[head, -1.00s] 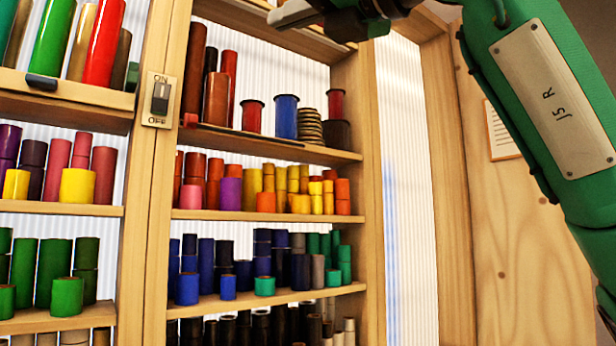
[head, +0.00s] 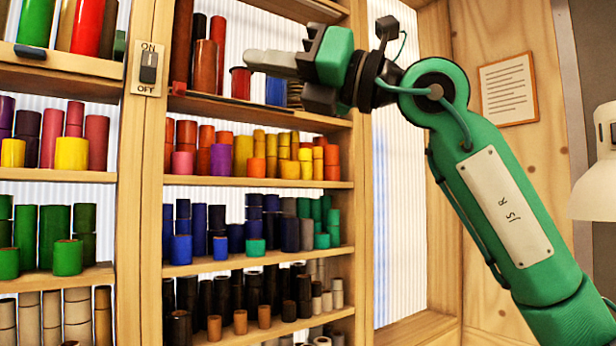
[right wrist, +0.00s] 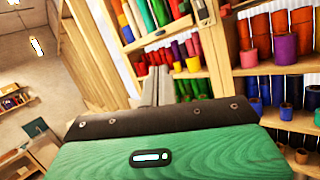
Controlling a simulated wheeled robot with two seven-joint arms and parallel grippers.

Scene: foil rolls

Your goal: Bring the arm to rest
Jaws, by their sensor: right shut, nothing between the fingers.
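My right gripper (head: 270,62) is shut and empty in the head view. It points left, in front of the top shelf of the right-hand rack, and covers part of the rolls there. My green right arm (head: 500,215) comes in from the lower right. In the right wrist view the right gripper's fingers (right wrist: 157,86) are together, with nothing between them, and shelves of rolls lie beyond. My left gripper is in no view.
The wooden rack (head: 262,184) holds several shelves of coloured rolls. An on/off switch (head: 149,68) sits on its upright post. A framed notice (head: 508,90) hangs on the wooden wall. A white lamp (head: 597,185) stands at the right edge. Free room shows beside the window panel (head: 400,220).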

